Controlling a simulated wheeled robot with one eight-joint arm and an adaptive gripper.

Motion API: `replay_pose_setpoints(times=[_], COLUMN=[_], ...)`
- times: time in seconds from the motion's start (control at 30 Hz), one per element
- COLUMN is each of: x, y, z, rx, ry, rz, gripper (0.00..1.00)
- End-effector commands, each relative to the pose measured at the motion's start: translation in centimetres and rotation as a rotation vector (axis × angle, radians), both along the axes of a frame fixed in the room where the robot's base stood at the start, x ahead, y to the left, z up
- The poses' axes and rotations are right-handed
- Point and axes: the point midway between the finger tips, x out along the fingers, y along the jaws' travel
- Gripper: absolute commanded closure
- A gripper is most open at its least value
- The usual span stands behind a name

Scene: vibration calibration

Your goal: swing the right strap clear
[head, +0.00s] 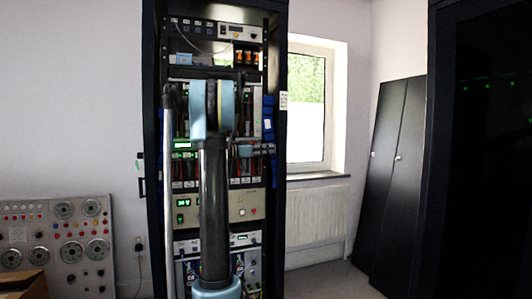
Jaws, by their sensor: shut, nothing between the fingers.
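An open black equipment rack (154,200) stands upright in front of me. A blue strap (268,124) hangs on the inner right side of the rack, at mid-height; I take it to be the right strap. A smaller blue patch shows on the left side. My arm rises in front of the rack and covers its middle. My gripper (266,149) is small and dark in the head view, at the lower end of the blue strap. It is shut and empty. I cannot tell whether it touches the strap.
A grey panel with dials (60,240) stands at the left, with a cardboard box (22,285) before it. A window (306,108) and radiator (318,212) are behind at right. Black panels (398,165) lean on the wall; a dark cabinet (480,180) stands far right.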

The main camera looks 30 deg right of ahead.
Motion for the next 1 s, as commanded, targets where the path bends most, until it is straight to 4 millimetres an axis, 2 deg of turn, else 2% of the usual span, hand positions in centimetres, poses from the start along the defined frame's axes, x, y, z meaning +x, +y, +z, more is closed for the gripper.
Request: replay_pose_setpoints(times=[0.17,0.5,0.7,1.0], x=[0.2,1.3,1.8,2.0], y=[1.1,7.3,10.3,11.9], z=[0.0,-0.4,-0.5,-0.7], rx=[-0.001,-0.001,-0.001,-0.001], ry=[0.000,0.000,0.001,0.001], rz=[0.000,0.003,0.002,0.000], gripper=[1.00,1.00,1.00,1.00])
